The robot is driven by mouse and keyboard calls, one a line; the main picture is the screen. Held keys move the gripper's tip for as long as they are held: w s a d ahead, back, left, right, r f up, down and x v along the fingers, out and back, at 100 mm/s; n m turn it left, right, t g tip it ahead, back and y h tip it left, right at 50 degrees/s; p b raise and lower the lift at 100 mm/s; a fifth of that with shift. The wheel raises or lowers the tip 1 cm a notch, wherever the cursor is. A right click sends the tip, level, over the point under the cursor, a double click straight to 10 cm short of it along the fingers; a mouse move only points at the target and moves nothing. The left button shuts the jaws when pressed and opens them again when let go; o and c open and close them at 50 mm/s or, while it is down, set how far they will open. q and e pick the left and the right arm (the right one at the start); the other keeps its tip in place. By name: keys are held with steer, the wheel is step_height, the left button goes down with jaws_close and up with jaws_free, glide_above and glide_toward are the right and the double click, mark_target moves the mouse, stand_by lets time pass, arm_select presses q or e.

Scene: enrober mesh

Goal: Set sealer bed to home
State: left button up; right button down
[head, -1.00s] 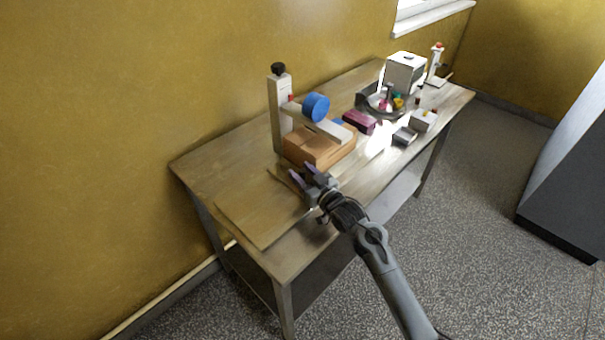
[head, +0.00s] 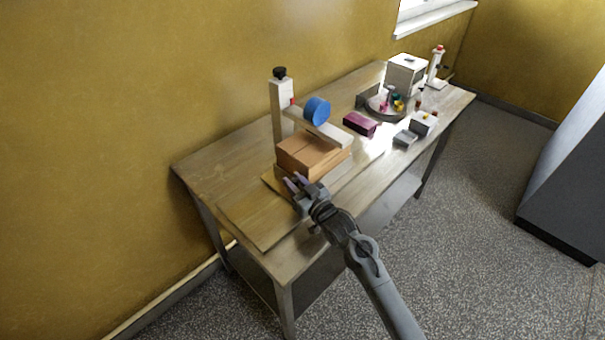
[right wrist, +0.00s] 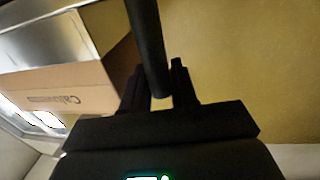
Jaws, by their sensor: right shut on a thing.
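The sealer has a pale upright post (head: 283,112) with a black knob (head: 279,73), a blue tape roll (head: 317,110) and a pale arm reaching right. A cardboard box (head: 300,160) sits under that arm, on what looks like the sealer bed (head: 268,180), mostly hidden by the box and my gripper. My right gripper (head: 296,182) is at the near left corner of the box. In the right wrist view its fingers are shut on a dark rod (right wrist: 148,45), with the box (right wrist: 70,88) to the left. What the rod joins is hidden. My left gripper is out of view.
A flat wooden board (head: 250,222) lies at the table's near left. The table's left end is clear.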

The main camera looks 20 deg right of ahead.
steer(key=s+a+p, duration=0.1)
steer(key=s+a, duration=0.1)
steer(key=a, duration=0.2)
steer(key=s+a+p, duration=0.2)
steer(key=a, duration=0.3)
steer(key=s+a+p, duration=0.1)
steer(key=s+a, duration=0.1)
steer(key=a, duration=0.2)
steer(key=shift+s+a+r, duration=0.1)
steer(key=shift+s+a, duration=0.15)
steer(key=shift+a, duration=0.15)
steer(key=shift+s+a, duration=0.1)
steer(key=shift+a, duration=0.2)
steer(key=c, duration=1.2)
jaws_free()
steer(key=shift+o, duration=0.9)
steer(key=shift+s+a, duration=0.1)
steer(key=shift+a, duration=0.05)
steer(key=shift+s+d+p, duration=0.1)
steer(key=shift+d+p, duration=0.1)
steer(key=shift+p, duration=0.1)
steer(key=v, duration=1)
steer(key=shift+s+p, duration=0.3)
steer(key=shift+p, duration=0.05)
